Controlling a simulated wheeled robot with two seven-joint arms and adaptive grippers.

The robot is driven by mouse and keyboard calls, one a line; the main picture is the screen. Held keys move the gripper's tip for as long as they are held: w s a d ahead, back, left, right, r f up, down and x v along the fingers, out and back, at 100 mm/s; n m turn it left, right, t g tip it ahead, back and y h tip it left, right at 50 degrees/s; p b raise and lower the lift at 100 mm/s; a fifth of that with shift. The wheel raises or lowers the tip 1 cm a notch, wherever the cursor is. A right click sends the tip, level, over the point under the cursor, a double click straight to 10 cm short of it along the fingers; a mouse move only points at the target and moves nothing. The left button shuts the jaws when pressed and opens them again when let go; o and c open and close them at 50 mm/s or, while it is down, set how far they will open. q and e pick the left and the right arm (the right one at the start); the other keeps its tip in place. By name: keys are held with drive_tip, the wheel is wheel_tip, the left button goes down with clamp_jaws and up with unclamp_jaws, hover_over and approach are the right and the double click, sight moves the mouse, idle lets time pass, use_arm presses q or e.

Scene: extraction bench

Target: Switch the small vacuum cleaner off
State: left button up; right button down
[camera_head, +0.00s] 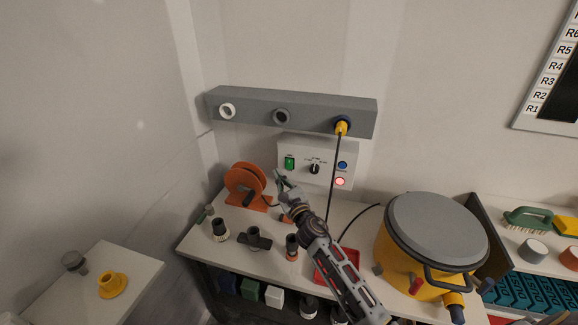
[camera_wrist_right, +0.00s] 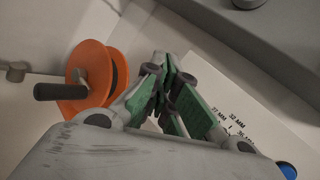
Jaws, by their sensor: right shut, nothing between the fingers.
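The vacuum cleaner (camera_head: 392,240) is a yellow drum with a grey lid and black handle, standing on the right of the bench. A white control box (camera_head: 321,151) on the back wall has a green rocker switch (camera_head: 289,163), a black dial (camera_head: 314,169), a blue button (camera_head: 342,165) and a glowing red button or lamp (camera_head: 340,181). My right gripper (camera_head: 280,177) is shut and empty, just below and left of the green switch; contact cannot be told. In the wrist view, its green-padded fingers (camera_wrist_right: 167,97) cover part of the box's left side. My left gripper is not in view.
An orange reel (camera_head: 246,186) stands close left of my right gripper. A grey rail (camera_head: 250,106) with ports and a yellow plug (camera_head: 341,127) runs above the box; a black cable hangs from it. Small fittings (camera_head: 254,238) and a red tray (camera_head: 325,271) lie near my arm.

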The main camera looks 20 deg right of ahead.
sight(287, 168)
drive_tip(key=shift+w+d+f+b, duration=0.25)
drive_tip(key=shift+w+d, duration=0.45)
drive_tip(key=shift+w, duration=0.35)
drive_tip(key=shift+w+d+f+b, duration=0.2)
drive_tip(key=shift+w+d+b, duration=0.2)
drive_tip(key=shift+w+d, duration=0.45)
drive_tip(key=shift+w+d+f+b, duration=0.25)
drive_tip(key=shift+w+d, duration=0.3)
drive_tip(key=shift+w, duration=0.65)
drive_tip(key=shift+w+d+r, duration=0.1)
drive_tip(key=shift+w+d, duration=0.1)
drive_tip(key=shift+w, duration=0.05)
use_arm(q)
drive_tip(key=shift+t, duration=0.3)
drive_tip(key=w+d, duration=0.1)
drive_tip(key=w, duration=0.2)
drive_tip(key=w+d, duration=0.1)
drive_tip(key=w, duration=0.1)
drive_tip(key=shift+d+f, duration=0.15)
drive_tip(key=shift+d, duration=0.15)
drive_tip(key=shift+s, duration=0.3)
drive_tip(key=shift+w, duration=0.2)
